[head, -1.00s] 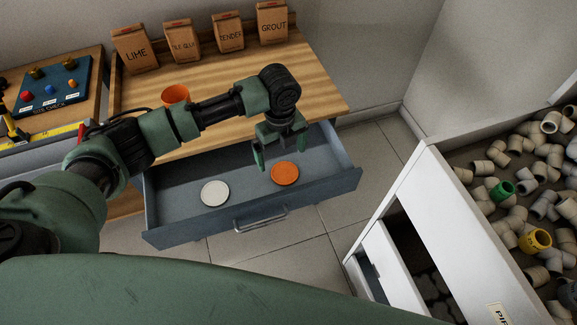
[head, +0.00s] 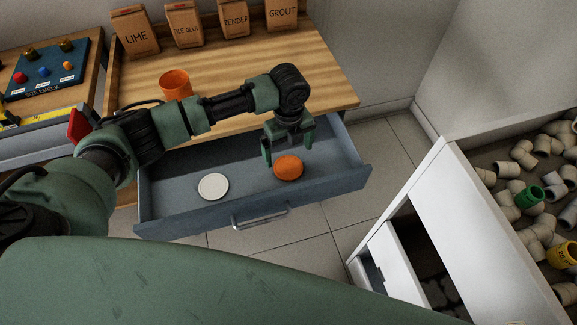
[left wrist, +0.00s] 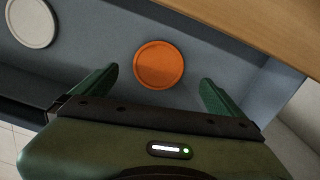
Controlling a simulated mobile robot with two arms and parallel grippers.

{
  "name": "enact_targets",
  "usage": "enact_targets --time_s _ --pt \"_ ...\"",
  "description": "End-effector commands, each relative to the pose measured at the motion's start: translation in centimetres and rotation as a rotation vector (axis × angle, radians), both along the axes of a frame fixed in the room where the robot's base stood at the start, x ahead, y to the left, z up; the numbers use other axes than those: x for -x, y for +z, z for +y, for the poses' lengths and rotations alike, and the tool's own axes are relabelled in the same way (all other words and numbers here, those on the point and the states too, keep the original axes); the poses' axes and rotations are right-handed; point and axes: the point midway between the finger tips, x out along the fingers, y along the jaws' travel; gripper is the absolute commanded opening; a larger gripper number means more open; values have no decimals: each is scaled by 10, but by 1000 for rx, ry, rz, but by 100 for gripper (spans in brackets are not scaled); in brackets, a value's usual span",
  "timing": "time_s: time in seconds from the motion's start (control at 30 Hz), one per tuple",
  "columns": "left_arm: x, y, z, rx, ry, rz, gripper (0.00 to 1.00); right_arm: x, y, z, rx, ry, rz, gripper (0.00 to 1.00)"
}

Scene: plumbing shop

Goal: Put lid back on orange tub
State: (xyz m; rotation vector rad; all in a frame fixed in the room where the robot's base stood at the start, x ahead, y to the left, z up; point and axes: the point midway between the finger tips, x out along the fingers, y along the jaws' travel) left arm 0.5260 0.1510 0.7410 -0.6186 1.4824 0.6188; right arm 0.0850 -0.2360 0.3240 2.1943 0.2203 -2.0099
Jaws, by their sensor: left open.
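The orange tub (head: 175,84) stands open-topped on the wooden bench, partly behind my left arm. An orange lid (head: 288,167) lies flat in the open grey drawer, right of a white lid (head: 213,186). My left gripper (head: 288,154) is open and empty above the orange lid. In the left wrist view the orange lid (left wrist: 159,65) sits ahead of and between the two spread fingers, apart from them. The white lid (left wrist: 30,22) is at the upper left there. My right gripper is not in view.
The drawer (head: 330,192) is pulled out below the bench (head: 235,65). Several paper bags, one marked GROUT (head: 281,16), stand along the bench's back. A white bin (head: 480,240) of pipe fittings stands at the right.

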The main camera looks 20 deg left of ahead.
Motion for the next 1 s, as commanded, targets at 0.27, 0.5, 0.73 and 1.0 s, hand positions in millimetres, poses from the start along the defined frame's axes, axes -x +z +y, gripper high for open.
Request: enact_targets --time_s 0.27,0.5,0.73,1.0 --pt "0 -6 0 -1 -1 -1 100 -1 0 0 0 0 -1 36" --pt "2 -29 1 -2 -1 2 100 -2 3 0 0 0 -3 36" --pt "2 -56 2 -1 -1 1 100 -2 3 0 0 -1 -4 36" --pt "2 -58 2 -1 -2 -1 100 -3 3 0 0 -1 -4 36"
